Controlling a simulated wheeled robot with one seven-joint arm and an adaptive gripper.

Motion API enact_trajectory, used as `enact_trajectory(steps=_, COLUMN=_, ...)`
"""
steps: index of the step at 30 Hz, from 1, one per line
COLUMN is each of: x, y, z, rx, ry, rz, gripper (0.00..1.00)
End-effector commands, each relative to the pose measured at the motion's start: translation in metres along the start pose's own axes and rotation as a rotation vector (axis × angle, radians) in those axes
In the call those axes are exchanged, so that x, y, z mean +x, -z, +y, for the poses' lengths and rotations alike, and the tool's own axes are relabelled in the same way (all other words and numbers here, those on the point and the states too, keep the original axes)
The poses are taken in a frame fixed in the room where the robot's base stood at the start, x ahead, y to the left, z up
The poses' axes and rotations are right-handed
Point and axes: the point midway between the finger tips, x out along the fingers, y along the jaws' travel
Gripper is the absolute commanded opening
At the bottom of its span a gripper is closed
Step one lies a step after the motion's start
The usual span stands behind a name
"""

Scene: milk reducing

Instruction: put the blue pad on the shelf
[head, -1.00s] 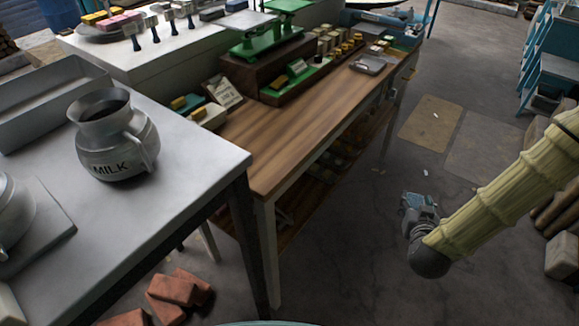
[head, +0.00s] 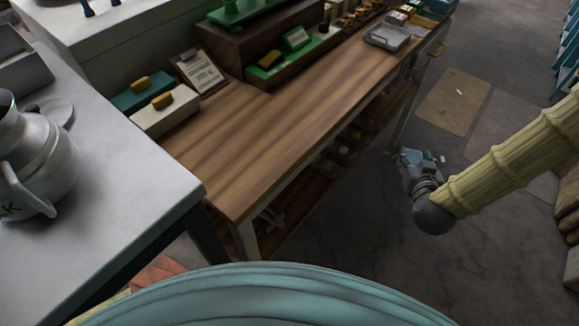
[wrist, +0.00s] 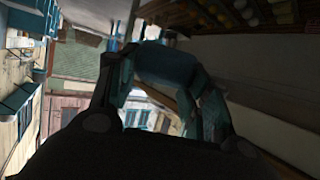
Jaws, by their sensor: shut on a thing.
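My gripper (head: 418,165) is right of the wooden table, low beside its right side. In the wrist view, my gripper (wrist: 160,95) is shut on a blue pad (wrist: 165,68), which sits between the dark fingers. In the head view the pad is small and hard to separate from the gripper. A shelf (head: 294,199) runs under the wooden tabletop, with several small items on it, partly hidden by the tabletop. My gripper is outside this shelf, apart from it.
A grey table (head: 110,190) with a milk jug (head: 35,160) stands at left. Blue shelving (head: 568,45) is at far right. The floor between is mostly open.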

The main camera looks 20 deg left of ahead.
Motion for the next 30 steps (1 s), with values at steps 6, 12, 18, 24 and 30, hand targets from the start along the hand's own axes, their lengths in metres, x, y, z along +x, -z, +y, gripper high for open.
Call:
enact_trajectory(steps=6, x=0.016, y=-0.032, z=-0.035, rx=-0.046, ry=0.111, rz=0.002, gripper=0.25)
enact_trajectory(steps=12, x=0.022, y=-0.052, z=-0.065, rx=-0.088, ry=0.212, rz=0.002, gripper=0.25)
enact_trajectory(steps=18, x=0.027, y=-0.074, z=-0.094, rx=-0.131, ry=0.314, rz=0.002, gripper=0.25)
enact_trajectory(steps=24, x=0.028, y=-0.097, z=-0.122, rx=-0.173, ry=0.418, rz=0.002, gripper=0.25)
enact_trajectory(steps=30, x=0.027, y=-0.121, z=-0.149, rx=-0.217, ry=0.523, rz=0.002, gripper=0.25)
